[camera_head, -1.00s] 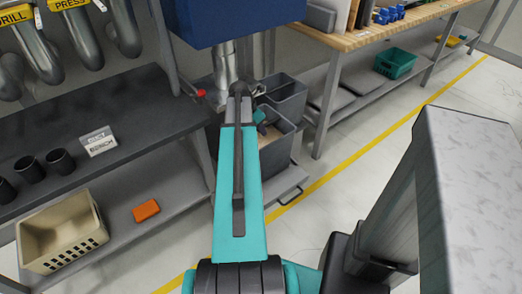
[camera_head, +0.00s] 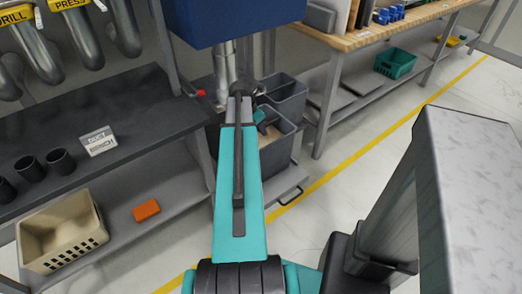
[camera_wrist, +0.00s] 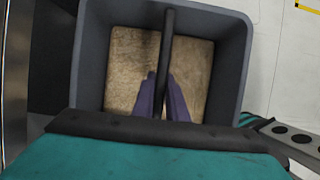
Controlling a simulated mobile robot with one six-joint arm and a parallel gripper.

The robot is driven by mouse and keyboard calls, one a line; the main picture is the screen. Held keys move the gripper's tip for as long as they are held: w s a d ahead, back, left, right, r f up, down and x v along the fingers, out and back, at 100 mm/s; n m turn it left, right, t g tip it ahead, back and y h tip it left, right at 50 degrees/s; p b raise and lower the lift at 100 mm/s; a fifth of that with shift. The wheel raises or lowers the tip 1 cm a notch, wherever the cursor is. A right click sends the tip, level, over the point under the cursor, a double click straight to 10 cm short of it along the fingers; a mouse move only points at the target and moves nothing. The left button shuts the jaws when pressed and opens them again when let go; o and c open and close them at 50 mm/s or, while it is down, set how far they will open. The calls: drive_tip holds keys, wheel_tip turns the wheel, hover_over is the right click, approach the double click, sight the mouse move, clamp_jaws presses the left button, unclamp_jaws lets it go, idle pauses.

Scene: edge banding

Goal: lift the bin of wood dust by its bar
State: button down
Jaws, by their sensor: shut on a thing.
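The bin (camera_wrist: 231,60) is a dark grey open box, seen from above in the wrist view. Tan wood dust (camera_wrist: 128,62) covers its floor. A dark bar (camera_wrist: 167,32) runs across the middle of the opening. My gripper (camera_wrist: 162,88) is over the bin, with one finger on each side of the bar, shut on it. In the head view the bin (camera_head: 278,153) stands below the blue machine, partly hidden by my arm. The fingertips are mostly hidden there. I cannot tell whether the bin is off its support.
A second grey bin (camera_head: 288,100) is just behind. The blue machine housing (camera_head: 235,20) hangs above. A dark bench (camera_head: 90,130) is at left, with a beige crate (camera_head: 62,236) on its lower shelf. A wooden workbench (camera_head: 345,38) is at right. The floor beyond the yellow line is clear.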

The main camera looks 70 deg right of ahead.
drive_tip(key=shift+r, duration=0.25)
idle(0.6)
